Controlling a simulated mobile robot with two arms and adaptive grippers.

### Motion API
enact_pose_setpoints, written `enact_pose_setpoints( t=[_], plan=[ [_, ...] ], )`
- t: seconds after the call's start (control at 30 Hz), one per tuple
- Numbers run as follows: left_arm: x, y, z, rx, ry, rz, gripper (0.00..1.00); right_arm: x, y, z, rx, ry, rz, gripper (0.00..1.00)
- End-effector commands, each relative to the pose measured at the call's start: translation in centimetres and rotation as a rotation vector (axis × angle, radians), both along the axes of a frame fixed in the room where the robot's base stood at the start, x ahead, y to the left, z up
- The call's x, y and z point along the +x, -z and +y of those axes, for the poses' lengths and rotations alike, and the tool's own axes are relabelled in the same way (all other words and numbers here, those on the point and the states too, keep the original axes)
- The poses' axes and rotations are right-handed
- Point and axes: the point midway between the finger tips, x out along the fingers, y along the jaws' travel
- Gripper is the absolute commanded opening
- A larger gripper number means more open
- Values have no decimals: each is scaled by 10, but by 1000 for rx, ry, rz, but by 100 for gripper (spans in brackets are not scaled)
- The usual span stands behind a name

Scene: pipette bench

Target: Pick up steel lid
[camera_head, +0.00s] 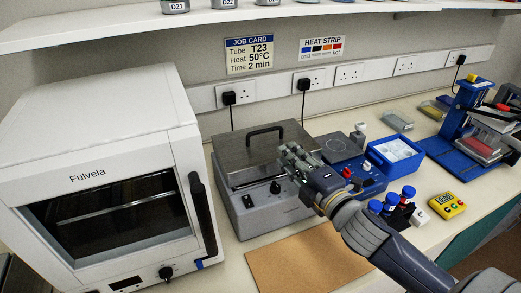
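The steel lid (238,158) lies on top of the grey water bath (254,213) in the middle of the bench. It is a flat brushed plate with a black bar handle (266,130) across its top. My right gripper (287,156) reaches in from the lower right and is above or in front of the lid's right part, hiding some of it. It is right of and below the handle in the picture. I cannot tell whether its fingers are open or whether they touch the lid. My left gripper is not in view.
A white oven (98,88) stands close on the left. Right of the bath are a blue device (368,184), a blue tray (370,155), blue-capped tubes (390,202) and a yellow timer (446,205). A brown board (285,262) lies in front. A shelf (200,25) hangs above.

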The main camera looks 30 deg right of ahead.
Motion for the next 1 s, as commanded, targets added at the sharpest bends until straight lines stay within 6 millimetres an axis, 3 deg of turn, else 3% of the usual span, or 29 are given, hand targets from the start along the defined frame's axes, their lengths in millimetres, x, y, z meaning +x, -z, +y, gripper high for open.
enact_pose_setpoints(
  t=[0.13, 0.5, 0.77, 1.0],
  plan=[
    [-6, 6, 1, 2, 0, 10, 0, 3, 5, 0, 0, 0, -2, 20],
    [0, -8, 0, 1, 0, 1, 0, 46, 4, 1, 1, 1, -3, 20],
    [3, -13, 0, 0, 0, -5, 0, 60, 5, 1, 1, 1, -1, 20],
    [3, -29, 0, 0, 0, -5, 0, 89, 3, -3, 2, 1, -1, 20]
  ],
)
